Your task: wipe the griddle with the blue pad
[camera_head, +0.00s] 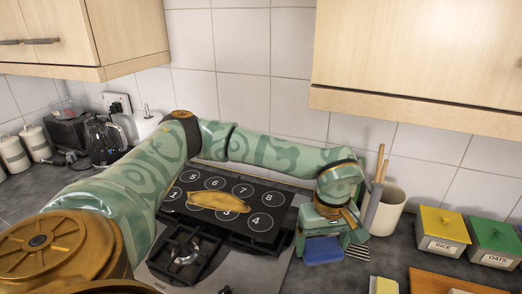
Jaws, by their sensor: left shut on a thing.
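The griddle (236,224) is a black plate with numbered white circles, lying on the hob in the middle of the view. A yellow-brown smear (216,202) lies across its middle, between the two rows of circles. My left arm arches over from the left behind the griddle, and my left gripper (322,236) points down just right of the griddle. It is shut on the blue pad (323,252), which shows below it, apart from the smear. Whether the pad touches the surface beneath I cannot tell. My right gripper is out of view.
A black burner grate (184,254) sits in front of the griddle. A cream utensil pot (388,212) stands behind my gripper on the right. A yellow RICE box (441,233) and a green OATS box (494,241) stand farther right. A kettle (104,140) is at the back left.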

